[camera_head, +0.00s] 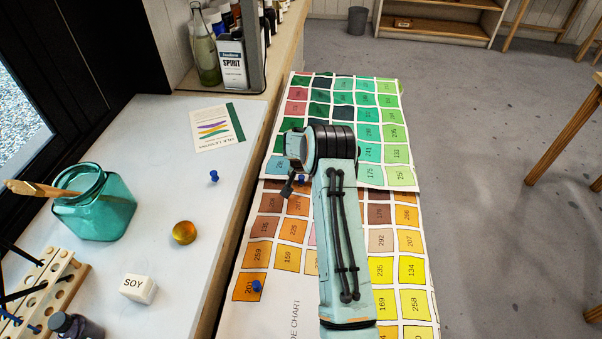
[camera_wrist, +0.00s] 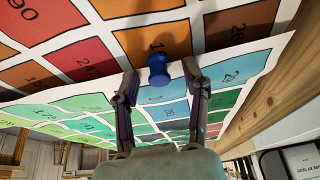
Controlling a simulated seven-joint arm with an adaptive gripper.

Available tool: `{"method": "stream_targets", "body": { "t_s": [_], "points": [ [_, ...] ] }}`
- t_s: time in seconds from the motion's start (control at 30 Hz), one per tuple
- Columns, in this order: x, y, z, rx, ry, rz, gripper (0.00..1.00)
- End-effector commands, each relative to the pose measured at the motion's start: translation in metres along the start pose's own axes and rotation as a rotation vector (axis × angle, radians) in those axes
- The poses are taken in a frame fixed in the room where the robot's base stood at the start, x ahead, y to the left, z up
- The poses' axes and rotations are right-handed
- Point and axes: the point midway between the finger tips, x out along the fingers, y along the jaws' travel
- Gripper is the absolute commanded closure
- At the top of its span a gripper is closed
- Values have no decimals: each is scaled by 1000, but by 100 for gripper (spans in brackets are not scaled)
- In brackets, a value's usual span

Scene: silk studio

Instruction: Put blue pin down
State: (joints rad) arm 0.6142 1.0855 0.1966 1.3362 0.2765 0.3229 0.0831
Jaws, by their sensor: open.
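A blue pin (camera_wrist: 158,70) shows in the wrist view between the tips of my gripper (camera_wrist: 161,78), with the colour chart (camera_wrist: 140,8) behind it. The two fingers are apart, with a gap visible beside the pin. The pin sits close to the edge where two chart sheets overlap; I cannot tell whether it is stuck in. In the head view a blue pin (camera_head: 302,180) partly shows beside my gripper (camera_head: 290,186), just under my arm. Another blue pin (camera_head: 256,286) is at the chart's lower left. A third blue pin (camera_head: 213,176) stands on the white tabletop.
The white tabletop (camera_head: 165,130) holds a teal jar (camera_head: 95,205), a gold ball (camera_head: 184,232), a SOY block (camera_head: 138,288), a leaflet (camera_head: 217,128) and a wooden rack (camera_head: 45,290). A bottle (camera_head: 204,55) and SPIRIT tin (camera_head: 232,65) stand behind.

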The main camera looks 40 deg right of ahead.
Motion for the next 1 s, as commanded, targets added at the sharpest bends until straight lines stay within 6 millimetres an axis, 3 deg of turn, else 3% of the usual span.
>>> {"method": "stream_targets", "body": {
  "t_s": [0.17,0.5,0.87,0.97,1.0],
  "points": [
    [-28,0,-2,0,3,-1,54],
    [-102,0,-1,0,3,0,54],
    [-129,-5,3,-18,-4,-6,54],
    [-162,-21,19,-86,-28,-27,54],
    [-182,-30,31,-131,-45,-40,54]
  ]
}}
